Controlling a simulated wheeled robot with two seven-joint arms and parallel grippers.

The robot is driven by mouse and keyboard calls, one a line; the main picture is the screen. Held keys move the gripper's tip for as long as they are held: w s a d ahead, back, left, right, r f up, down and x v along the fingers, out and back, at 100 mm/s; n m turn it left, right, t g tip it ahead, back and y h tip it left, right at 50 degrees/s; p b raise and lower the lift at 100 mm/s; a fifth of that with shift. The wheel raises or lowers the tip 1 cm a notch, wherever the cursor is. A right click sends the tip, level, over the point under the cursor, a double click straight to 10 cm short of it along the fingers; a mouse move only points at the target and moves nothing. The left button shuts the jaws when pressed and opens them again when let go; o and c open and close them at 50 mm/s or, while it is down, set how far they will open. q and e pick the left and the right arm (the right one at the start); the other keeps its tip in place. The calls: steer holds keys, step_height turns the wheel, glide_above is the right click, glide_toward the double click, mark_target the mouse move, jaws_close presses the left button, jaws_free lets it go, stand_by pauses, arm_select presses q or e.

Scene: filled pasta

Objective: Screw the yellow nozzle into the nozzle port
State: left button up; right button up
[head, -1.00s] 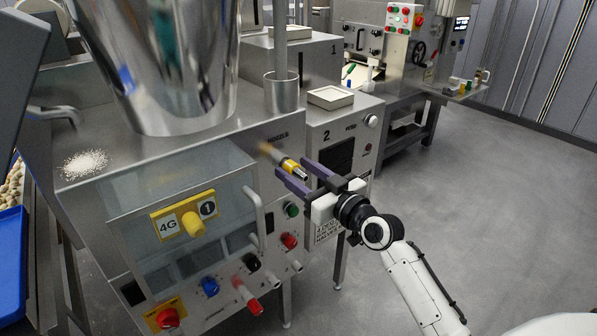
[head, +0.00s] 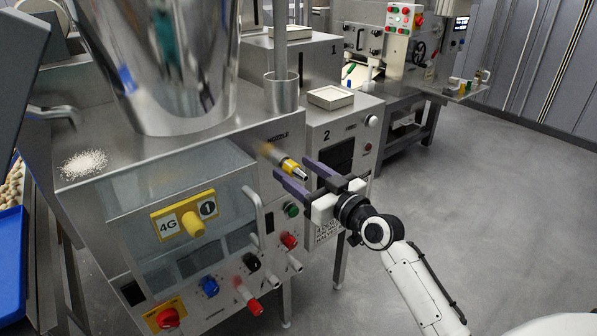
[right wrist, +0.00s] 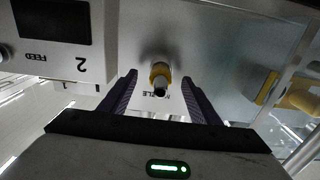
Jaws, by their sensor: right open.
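The yellow nozzle (head: 290,166), with a metal tip, sticks out of the machine's side below the NOZZLE label. The nozzle port behind it is mostly hidden by the nozzle; I cannot tell how deep the nozzle sits. My right gripper (head: 297,175) is open, with its purple fingers on either side of the nozzle's tip. In the right wrist view the nozzle (right wrist: 160,76) lies between and beyond the two spread fingers (right wrist: 160,98), with a gap on each side. My left gripper is not in view.
The machine's front has a clear guard with a handle (head: 257,217), a yellow 4G knob (head: 192,223) and several coloured knobs below. A second unit marked 2 (head: 327,137) stands close behind the nozzle. The floor at right is clear.

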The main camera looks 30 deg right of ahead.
steer(key=shift+s, duration=0.1)
steer(key=shift+s+d, duration=0.15)
steer(key=shift+s, duration=1.55)
steer(key=shift+s+d, duration=0.15)
steer(key=shift+s, duration=1.55)
steer(key=shift+s+f, duration=0.1)
steer(key=shift+s, duration=0.3)
steer(key=s+b, duration=0.1)
steer(key=s, duration=0.8)
steer(key=shift+s+d, duration=0.25)
steer(key=shift+d, duration=0.15)
